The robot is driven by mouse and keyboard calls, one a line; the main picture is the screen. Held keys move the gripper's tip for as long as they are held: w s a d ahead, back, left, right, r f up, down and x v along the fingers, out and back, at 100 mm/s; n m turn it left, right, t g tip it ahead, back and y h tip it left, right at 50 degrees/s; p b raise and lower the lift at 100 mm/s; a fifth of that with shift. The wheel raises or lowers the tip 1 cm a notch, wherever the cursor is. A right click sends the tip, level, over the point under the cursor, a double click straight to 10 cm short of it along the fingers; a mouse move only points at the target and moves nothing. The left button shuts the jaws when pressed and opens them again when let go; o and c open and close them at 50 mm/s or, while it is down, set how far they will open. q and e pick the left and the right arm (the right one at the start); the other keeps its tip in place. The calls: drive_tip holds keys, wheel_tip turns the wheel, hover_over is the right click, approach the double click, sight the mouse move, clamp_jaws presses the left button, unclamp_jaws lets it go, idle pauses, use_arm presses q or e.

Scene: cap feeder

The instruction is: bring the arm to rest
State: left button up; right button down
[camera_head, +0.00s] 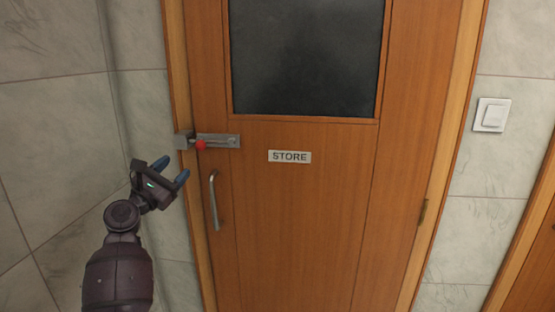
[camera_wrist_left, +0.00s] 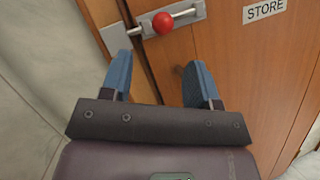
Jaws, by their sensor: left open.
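My left gripper (camera_head: 171,171) is in front of the left edge of the wooden door, a little below and left of the bolt. Its two blue fingers are apart with nothing between them, as the left wrist view (camera_wrist_left: 160,82) also shows. The metal slide bolt (camera_head: 222,141) with a red knob (camera_head: 200,144) is mounted across the door's left edge and the frame. In the left wrist view the red knob (camera_wrist_left: 162,22) lies beyond the fingertips, apart from them. My right gripper is in neither view.
The wooden door (camera_head: 290,220) appears closed, with a dark window (camera_head: 305,55), a STORE sign (camera_head: 289,157) and a metal pull handle (camera_head: 214,199). A light switch (camera_head: 491,115) is on the tiled wall at right. Tiled wall (camera_head: 50,130) stands close on the left.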

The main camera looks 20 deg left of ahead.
use_arm(q)
drive_tip(key=s+d+f+m+g+y, duration=0.2)
drive_tip(key=d+f+m, duration=0.3)
drive_tip(key=f+m, duration=0.6)
drive_tip(key=s+d+f+m+g+y, duration=0.2)
drive_tip(key=d+f+m, duration=0.5)
drive_tip(key=m, duration=0.7)
drive_tip(key=s+d+f+m+g, duration=0.2)
drive_tip(key=s+d+f+g, duration=0.1)
drive_tip(key=s+f, duration=0.8)
drive_tip(key=s+d+f+m+g+h, duration=0.1)
drive_tip(key=s+d+f+m+g, duration=0.2)
drive_tip(key=s+f, duration=0.9)
drive_tip(key=s+d, duration=0.1)
drive_tip(key=d, duration=0.2)
drive_tip(key=shift+s+h, duration=0.15)
drive_tip(key=shift+h, duration=0.15)
